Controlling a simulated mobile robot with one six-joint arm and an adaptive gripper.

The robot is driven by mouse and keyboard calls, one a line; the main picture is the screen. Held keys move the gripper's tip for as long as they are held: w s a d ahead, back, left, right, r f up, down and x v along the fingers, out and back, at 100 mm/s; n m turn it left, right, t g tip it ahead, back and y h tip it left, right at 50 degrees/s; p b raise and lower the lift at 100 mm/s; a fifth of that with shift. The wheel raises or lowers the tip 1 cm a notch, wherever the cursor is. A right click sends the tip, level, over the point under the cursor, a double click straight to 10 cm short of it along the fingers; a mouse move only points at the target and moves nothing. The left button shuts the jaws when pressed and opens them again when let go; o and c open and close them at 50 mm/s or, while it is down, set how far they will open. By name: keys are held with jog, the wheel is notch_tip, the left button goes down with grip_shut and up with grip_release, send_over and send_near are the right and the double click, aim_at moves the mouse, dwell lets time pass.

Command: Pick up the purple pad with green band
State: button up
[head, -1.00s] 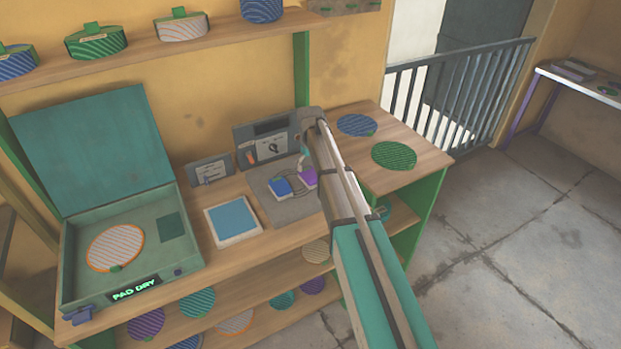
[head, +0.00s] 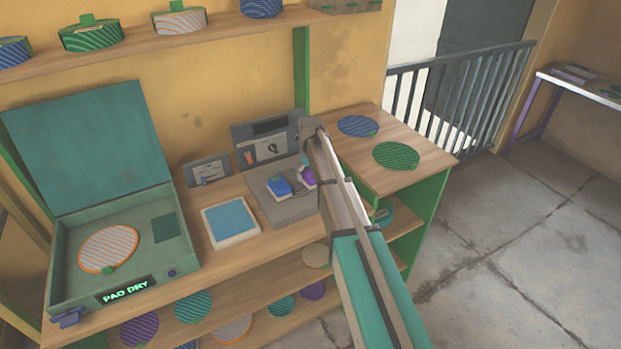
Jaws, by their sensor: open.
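A small purple pad (head: 308,177) sits on the right part of the grey tray (head: 291,209) on the workbench. It is partly covered by my arm, and a green band on it cannot be made out. A small blue pad (head: 278,187) lies just left of it. My gripper (head: 304,162) hangs from the arm's end right at the purple pad, mostly hidden by the arm. It is open; whether it touches the pad cannot be told.
A teal press (head: 62,255) with raised lid holds an orange-rimmed disc; its display reads "PAD DRY". A blue-topped square block (head: 230,222) stands left of the tray. Blue (head: 357,126) and green discs (head: 396,156) lie on the right. Panels (head: 268,140) stand behind the tray.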

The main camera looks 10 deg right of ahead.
dwell(0.3)
jog(key=c, duration=1)
jog(key=shift+o, duration=0.2)
jog(key=shift+r, duration=0.1)
jog(key=shift+r+p, duration=0.95)
jog(key=shift+p, duration=0.1)
jog(key=s+r+p, duration=1.1)
jog(key=s, duration=0.3)
jog(key=shift+a, duration=0.4)
